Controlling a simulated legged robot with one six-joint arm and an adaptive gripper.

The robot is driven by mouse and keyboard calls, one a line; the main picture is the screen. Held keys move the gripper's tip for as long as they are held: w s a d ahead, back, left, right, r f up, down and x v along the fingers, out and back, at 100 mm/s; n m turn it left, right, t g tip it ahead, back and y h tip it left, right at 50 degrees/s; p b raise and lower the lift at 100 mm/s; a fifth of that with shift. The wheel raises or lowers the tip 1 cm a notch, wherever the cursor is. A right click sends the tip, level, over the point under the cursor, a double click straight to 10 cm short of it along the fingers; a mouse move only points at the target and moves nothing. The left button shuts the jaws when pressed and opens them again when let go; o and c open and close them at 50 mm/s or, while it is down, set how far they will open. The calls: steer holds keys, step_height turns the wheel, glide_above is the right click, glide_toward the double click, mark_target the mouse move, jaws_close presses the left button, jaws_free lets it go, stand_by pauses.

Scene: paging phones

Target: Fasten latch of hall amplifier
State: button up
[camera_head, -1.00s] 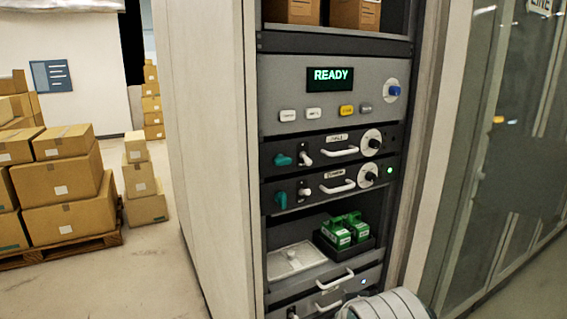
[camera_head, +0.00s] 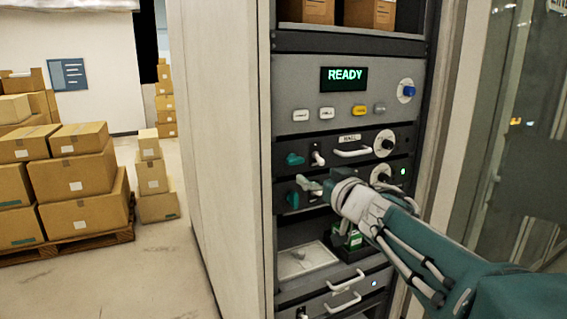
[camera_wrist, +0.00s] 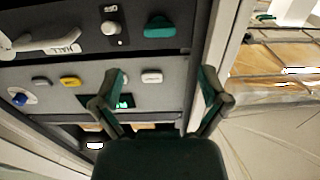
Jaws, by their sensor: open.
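The hall amplifier (camera_head: 325,143) is the upper black rack unit, with a label reading HALL. Its teal latch (camera_head: 295,160) sits at the left end and lies roughly sideways. The latch also shows in the upside-down wrist view (camera_wrist: 160,27), near the top. Beside it are a white-tipped toggle switch (camera_head: 317,157) and a white handle (camera_head: 352,153). My gripper (camera_head: 311,186) is open and empty, in front of the unit below and a little lower than the hall latch. In the wrist view its spread fingers (camera_wrist: 160,85) are apart from the latch.
The lower black unit has a teal latch (camera_head: 292,200) turned more upright, near my fingers. A grey panel (camera_head: 300,75) with a READY display (camera_head: 344,79) is above. My arm partly hides green blocks (camera_head: 349,240) on the shelf. Cartons (camera_head: 75,175) stand at left.

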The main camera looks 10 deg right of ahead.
mark_target(297, 163)
steer(key=x, duration=0.9)
steer(key=shift+w, duration=0.1)
steer(key=c, duration=1.2)
